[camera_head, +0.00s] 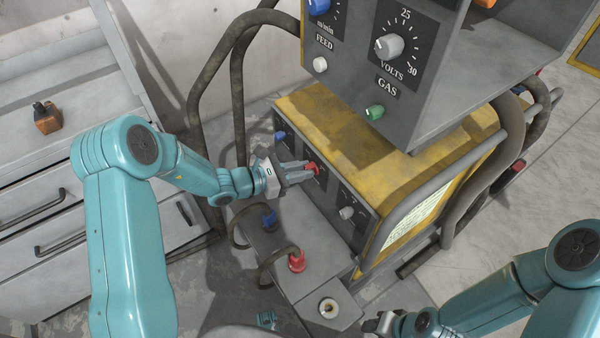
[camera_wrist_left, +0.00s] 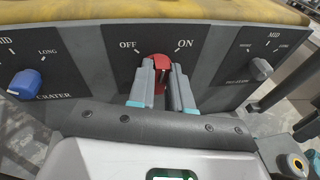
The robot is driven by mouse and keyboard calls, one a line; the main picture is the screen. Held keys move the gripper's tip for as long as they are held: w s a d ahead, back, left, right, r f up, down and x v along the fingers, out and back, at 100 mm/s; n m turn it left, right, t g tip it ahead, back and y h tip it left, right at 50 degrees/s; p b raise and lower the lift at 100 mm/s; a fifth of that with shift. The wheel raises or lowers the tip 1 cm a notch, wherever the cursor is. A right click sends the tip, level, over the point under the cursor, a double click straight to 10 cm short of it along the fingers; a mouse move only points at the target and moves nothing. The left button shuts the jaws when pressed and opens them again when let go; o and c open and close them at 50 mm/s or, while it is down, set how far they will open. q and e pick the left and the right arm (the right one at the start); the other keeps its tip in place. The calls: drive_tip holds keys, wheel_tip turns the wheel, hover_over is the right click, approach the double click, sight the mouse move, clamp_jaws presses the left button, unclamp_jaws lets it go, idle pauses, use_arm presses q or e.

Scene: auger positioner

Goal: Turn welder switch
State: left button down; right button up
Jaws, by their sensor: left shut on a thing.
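The red welder switch (camera_head: 313,168) is on the dark front panel of the yellow-topped welder (camera_head: 350,135). In the left wrist view the red switch (camera_wrist_left: 159,66) stands roughly upright between the OFF and ON labels. My left gripper (camera_head: 304,171) is shut on it, with one finger on each side, as the left wrist view also shows (camera_wrist_left: 160,80). The fingers hide part of the switch in the head view. My right gripper (camera_head: 383,322) is low at the right, away from the welder panel, and its jaw opening is unclear.
A blue knob (camera_wrist_left: 25,83) and a grey knob (camera_wrist_left: 260,69) flank the switch. Red (camera_head: 297,261) and blue (camera_head: 269,218) cable plugs sit below the panel. A grey control box (camera_head: 400,90) overhangs the welder. Drawers (camera_head: 60,215) stand at the left.

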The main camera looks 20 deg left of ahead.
use_arm(q)
drive_tip(key=shift+s+d+f+m+t+y+b, duration=0.15)
drive_tip(key=shift+m+y+b, duration=0.25)
drive_tip(key=shift+m+b, duration=1.2)
drive_tip(key=shift+s+d+r+m+t+y+b, duration=0.1)
drive_tip(key=shift+m+t+y+b, duration=0.25)
drive_tip(key=shift+b, duration=2.2)
drive_tip(key=shift+s+d+f+m+t+y+b, duration=0.15)
drive_tip(key=shift+m+y+b, duration=0.3)
drive_tip(key=shift+m+b, duration=1.2)
drive_tip(key=shift+w+r+n+b, duration=0.1)
drive_tip(key=shift+n+b, duration=0.3)
drive_tip(key=shift+n, duration=0.1)
drive_tip(key=c, duration=1.1)
unclamp_jaws()
drive_tip(key=shift+o, duration=0.2)
drive_tip(key=p+v, duration=0.4)
drive_tip(key=v, duration=1.2)
drive_tip(key=shift+s, duration=0.3)
